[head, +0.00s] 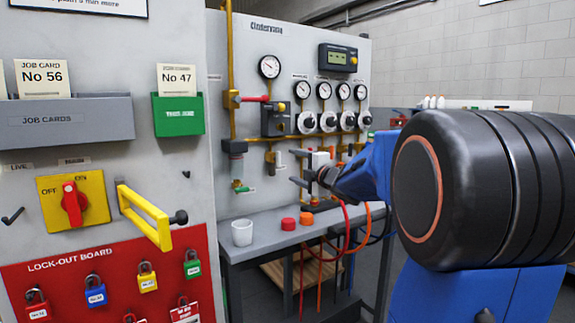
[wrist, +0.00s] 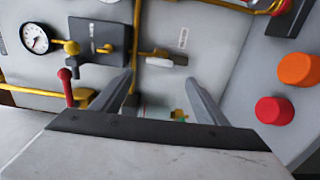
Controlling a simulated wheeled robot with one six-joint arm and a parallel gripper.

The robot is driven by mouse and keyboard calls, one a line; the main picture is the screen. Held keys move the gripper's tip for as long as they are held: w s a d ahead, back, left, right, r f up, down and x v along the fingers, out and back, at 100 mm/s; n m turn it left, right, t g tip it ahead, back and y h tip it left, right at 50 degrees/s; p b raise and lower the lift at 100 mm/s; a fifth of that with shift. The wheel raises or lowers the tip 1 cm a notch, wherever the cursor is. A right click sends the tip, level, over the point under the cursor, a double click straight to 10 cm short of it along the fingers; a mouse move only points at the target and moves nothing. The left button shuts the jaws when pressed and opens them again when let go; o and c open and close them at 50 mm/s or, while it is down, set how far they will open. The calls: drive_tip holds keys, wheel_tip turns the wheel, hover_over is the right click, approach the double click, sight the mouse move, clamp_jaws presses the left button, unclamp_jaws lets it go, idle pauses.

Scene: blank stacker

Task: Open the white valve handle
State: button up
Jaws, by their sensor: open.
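The white valve handle (wrist: 165,59) sits on a thin yellow pipe below a dark box on the panel. In the wrist view it lies just beyond the gap between my fingertips. In the head view the white handle (head: 279,160) is small, just left of my gripper (head: 293,167). My gripper is open, with its two fingers apart and nothing between them. In the wrist view my gripper (wrist: 163,82) has one finger on each side of the handle's line. I cannot tell whether a finger touches the handle.
A red-handled valve (wrist: 66,82) and a green-handled valve (head: 243,188) are close by. Below, a grey bench (head: 270,229) carries a white cup (head: 242,233), a red cap (head: 288,224) and an orange cap (head: 306,218).

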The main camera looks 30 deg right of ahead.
drive_tip(key=s, duration=0.7)
drive_tip(key=shift+s, duration=0.1)
idle(0.4)
drive_tip(key=s+a+f+m+g, duration=0.6)
drive_tip(key=s+a+f+m, duration=0.3)
drive_tip(key=s, duration=0.7)
drive_tip(key=s+a+f+m+g, duration=0.7)
drive_tip(key=s+a+f+m, duration=0.2)
drive_tip(key=s+a+f, duration=0.4)
drive_tip(key=s+f, duration=0.3)
drive_tip(key=f, duration=0.1)
drive_tip(key=shift+s+a+f+m+h, duration=0.2)
drive_tip(key=shift+s+f+m+h, duration=0.1)
drive_tip(key=shift+s+f, duration=0.1)
